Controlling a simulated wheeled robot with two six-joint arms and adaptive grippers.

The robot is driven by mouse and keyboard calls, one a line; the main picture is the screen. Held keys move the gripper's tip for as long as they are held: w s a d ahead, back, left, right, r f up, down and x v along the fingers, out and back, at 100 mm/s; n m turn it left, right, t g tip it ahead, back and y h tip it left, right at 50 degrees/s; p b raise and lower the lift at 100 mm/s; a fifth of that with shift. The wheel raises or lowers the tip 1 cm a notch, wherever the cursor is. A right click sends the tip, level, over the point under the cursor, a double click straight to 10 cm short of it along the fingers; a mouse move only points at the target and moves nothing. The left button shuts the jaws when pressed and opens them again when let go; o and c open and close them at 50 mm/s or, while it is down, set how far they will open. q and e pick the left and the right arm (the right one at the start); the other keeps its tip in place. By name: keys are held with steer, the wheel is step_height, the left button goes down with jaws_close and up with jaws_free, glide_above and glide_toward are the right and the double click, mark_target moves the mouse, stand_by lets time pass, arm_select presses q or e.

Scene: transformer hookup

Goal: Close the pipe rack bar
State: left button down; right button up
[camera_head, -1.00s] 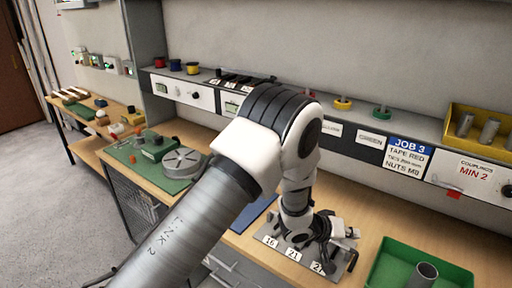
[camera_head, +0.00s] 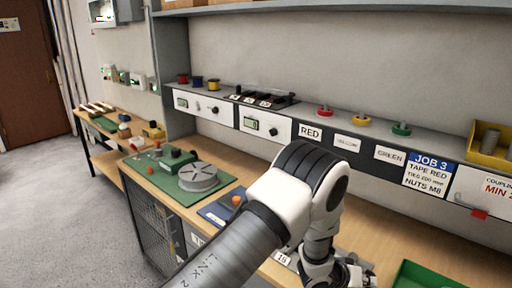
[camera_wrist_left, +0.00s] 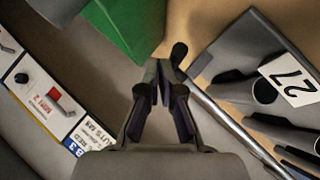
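The pipe rack is a grey plate with dark round openings, seen at the right of the left wrist view (camera_wrist_left: 265,95) with a label 27. In the head view its label 16 (camera_head: 282,258) shows, and my arm and the frame edge hide most of it. A thin metal bar (camera_wrist_left: 235,128) runs slantwise along the rack's edge in the left wrist view. A black knob (camera_wrist_left: 179,49) shows just past my fingertips. My left gripper (camera_wrist_left: 161,72) has its fingertips close together near the bar's upper end; I cannot make out whether anything is between them. It also shows in the head view (camera_head: 348,276). My right gripper is not in view.
A green tray (camera_head: 425,275) lies right of the gripper and also shows in the wrist view (camera_wrist_left: 130,28). A blue mat (camera_head: 218,212) and a green board with a grey disc (camera_head: 198,178) are to the left. A labelled shelf (camera_head: 345,140) runs behind the bench.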

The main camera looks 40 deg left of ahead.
arm_select(q)
steer(key=shift+s+f, duration=0.35)
steer(key=shift+f, duration=0.15)
steer(key=shift+w+r+p, duration=0.1)
steer(key=shift+r+p, duration=0.3)
steer(key=s+a+r, duration=0.2)
steer(key=s+r, duration=0.4)
steer(key=r, duration=0.4)
steer(key=shift+s+a+r+p, duration=0.2)
steer(key=shift+s+r+p, duration=0.1)
steer(key=shift+r+p, duration=0.1)
